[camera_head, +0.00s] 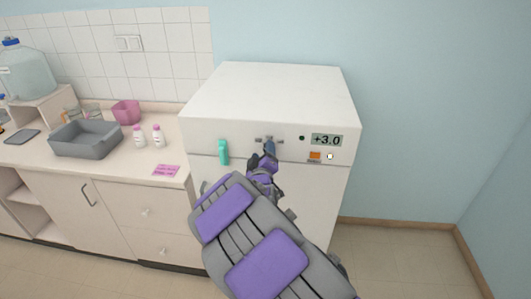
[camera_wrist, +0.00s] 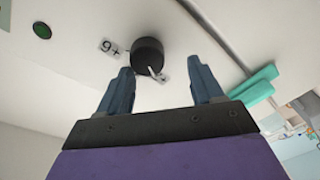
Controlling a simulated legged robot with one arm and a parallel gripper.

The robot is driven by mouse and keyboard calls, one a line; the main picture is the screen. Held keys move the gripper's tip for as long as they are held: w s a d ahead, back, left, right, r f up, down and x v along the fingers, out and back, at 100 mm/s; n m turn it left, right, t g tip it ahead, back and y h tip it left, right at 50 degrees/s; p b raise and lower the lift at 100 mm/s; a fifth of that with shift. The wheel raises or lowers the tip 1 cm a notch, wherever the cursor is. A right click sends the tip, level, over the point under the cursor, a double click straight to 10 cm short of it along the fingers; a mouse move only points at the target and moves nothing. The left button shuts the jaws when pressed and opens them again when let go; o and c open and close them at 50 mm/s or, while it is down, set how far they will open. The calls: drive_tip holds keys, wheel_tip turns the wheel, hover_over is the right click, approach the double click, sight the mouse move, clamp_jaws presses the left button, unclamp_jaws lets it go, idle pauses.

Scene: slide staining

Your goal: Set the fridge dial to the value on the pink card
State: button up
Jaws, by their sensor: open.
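The white fridge (camera_head: 270,95) shows a digital display (camera_head: 327,140) reading +3.0. Its black round dial (camera_wrist: 148,52) has a white pointer mark. In the wrist view, turned upside down, a label beside the dial appears to read +6; another label by the pointer is too small to read. My gripper (camera_head: 269,147) is at the fridge's front panel and mostly covers the dial in the head view.
A teal handle (camera_head: 223,152) sticks out left of the dial. An orange label (camera_head: 315,156) sits below the display. The counter left of the fridge holds a grey bin (camera_head: 85,149) and two small pink-and-white bottles (camera_head: 158,135). The floor to the right is clear.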

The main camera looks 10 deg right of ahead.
drive_tip(key=shift+a, duration=0.1)
drive_tip(key=shift+c, duration=0.5)
drive_tip(key=shift+d, duration=0.25)
drive_tip(key=shift+c, duration=0.6)
drive_tip(key=shift+d, duration=1.25)
drive_tip(key=c, duration=0.5)
drive_tip(key=shift+w+a, duration=0.1)
drive_tip(key=shift+a, duration=0.2)
drive_tip(key=shift+c, duration=1.4)
drive_tip(key=shift+a+r, duration=0.1)
drive_tip(key=shift+a, duration=0.2)
drive_tip(key=shift+c, duration=0.3)
